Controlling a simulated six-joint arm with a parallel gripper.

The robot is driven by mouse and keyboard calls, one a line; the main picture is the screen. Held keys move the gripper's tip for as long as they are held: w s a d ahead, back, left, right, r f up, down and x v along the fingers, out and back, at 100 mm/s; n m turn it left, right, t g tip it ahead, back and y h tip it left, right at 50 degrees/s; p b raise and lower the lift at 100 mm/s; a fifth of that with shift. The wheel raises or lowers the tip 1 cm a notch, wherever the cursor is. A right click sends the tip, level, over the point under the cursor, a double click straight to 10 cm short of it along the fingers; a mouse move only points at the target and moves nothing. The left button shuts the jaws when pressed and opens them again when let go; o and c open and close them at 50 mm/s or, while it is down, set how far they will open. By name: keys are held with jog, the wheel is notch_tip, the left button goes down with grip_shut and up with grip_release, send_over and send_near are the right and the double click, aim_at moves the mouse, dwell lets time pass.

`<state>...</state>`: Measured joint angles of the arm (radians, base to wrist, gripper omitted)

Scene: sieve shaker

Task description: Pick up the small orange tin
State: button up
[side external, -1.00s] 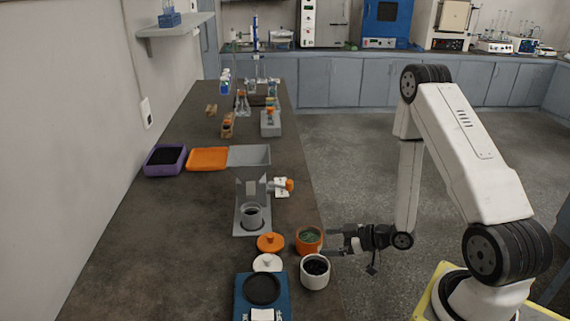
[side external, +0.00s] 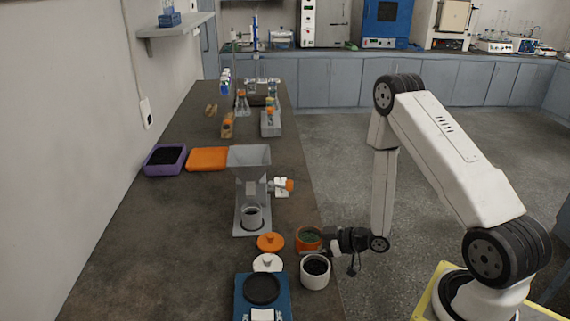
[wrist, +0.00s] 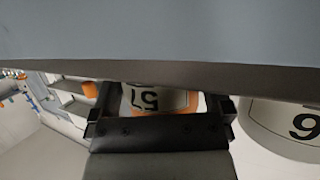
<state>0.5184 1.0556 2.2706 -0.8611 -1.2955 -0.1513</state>
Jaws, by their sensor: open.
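The small orange tin (side external: 308,236) stands open-topped near the right edge of the bench, with dark green contents. In the wrist view the tin (wrist: 155,99) shows a pale label with dark digits and orange at its edges. My gripper (side external: 320,238) is level with the tin and comes at it from the right. In the wrist view my gripper (wrist: 163,105) is open, with one finger on each side of the tin. I cannot tell whether either finger touches it. The tin's lower part is partly hidden.
A white tin (side external: 315,272) with dark contents stands close in front, also large in the wrist view (wrist: 280,125). A blue scale (side external: 243,298) and grey hopper stand (side external: 249,190) are nearby.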

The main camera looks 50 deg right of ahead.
dwell(0.4)
jog(key=c, duration=1)
jog(key=shift+r, duration=0.15)
jog(key=shift+r, duration=4.85)
jog(key=shift+r, duration=0.1)
jog(key=shift+r, duration=0.4)
